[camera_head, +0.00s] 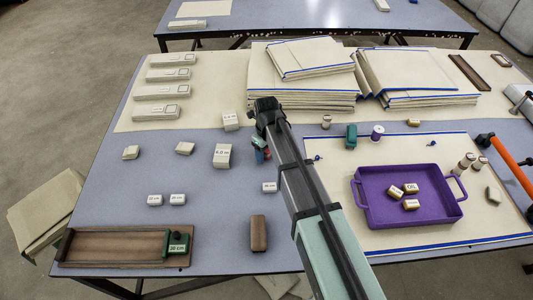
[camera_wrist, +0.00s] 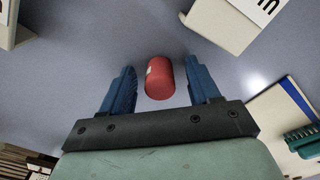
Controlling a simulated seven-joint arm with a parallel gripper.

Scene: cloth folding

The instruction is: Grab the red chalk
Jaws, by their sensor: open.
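The red chalk (camera_wrist: 160,78) is a short red cylinder with a small pale patch on its side. In the wrist view it lies on the grey-blue table between the two blue fingers of my gripper (camera_wrist: 161,88), with a gap on each side. My gripper is open and pointed down at it. In the head view my gripper (camera_head: 262,152) is over the middle of the table, and a bit of the red chalk (camera_head: 267,154) shows beside a blue finger. Most of the chalk is hidden there by my arm.
A white block marked 6.0 cm (camera_head: 222,156) stands just left of my gripper, and a smaller block (camera_head: 230,121) stands behind it. Folded cloth stacks (camera_head: 300,95) lie at the back. A purple tray (camera_head: 360,205) with small blocks is at the right.

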